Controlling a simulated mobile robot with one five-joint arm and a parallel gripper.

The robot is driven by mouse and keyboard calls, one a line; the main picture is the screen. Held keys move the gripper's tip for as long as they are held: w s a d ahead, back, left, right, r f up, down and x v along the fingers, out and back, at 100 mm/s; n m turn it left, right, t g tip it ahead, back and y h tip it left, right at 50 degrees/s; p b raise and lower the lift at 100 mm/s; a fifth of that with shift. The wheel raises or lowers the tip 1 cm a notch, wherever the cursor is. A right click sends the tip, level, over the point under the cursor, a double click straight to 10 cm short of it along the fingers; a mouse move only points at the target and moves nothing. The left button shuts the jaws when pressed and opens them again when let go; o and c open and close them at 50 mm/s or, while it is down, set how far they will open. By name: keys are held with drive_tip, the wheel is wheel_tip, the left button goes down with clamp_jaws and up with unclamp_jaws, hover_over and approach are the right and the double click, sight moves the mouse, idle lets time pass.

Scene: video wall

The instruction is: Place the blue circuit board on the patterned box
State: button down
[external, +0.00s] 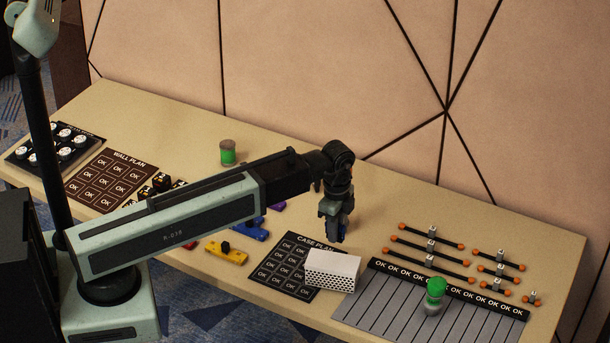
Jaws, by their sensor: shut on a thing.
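The patterned box (332,279) is a white block with dark dots on its front side and a plain pale top. It stands on the table at the right edge of the case plan mat. My gripper (338,230) points down above the table, behind the box and a little above it in the picture. It is shut on a small dark blue piece (345,226), which looks like the blue circuit board; the fingers hide much of it. Another blue piece (250,232) lies on the table below my arm. The top of the box is bare.
The case plan mat (270,287) lies left of the box. A striped grey panel (385,308) with a green-topped cylinder (435,290) is on the right. Black rods with orange ends (432,242) lie behind it. A yellow piece (226,252) and a green jar (227,152) are further left.

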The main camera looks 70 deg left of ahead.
sight(333, 261)
drive_tip(key=shift+a+r, duration=0.15)
drive_tip(key=shift+a, duration=0.05)
wheel_tip(333, 261, down, 9)
drive_tip(key=b, duration=0.8)
drive_tip(key=shift+r+b, duration=0.2)
drive_tip(key=shift+b, duration=0.1)
drive_tip(key=shift+r, duration=0.2)
drive_tip(key=shift+f, duration=0.1)
drive_tip(key=c, duration=1.4)
unclamp_jaws()
drive_tip(key=shift+c, duration=0.2)
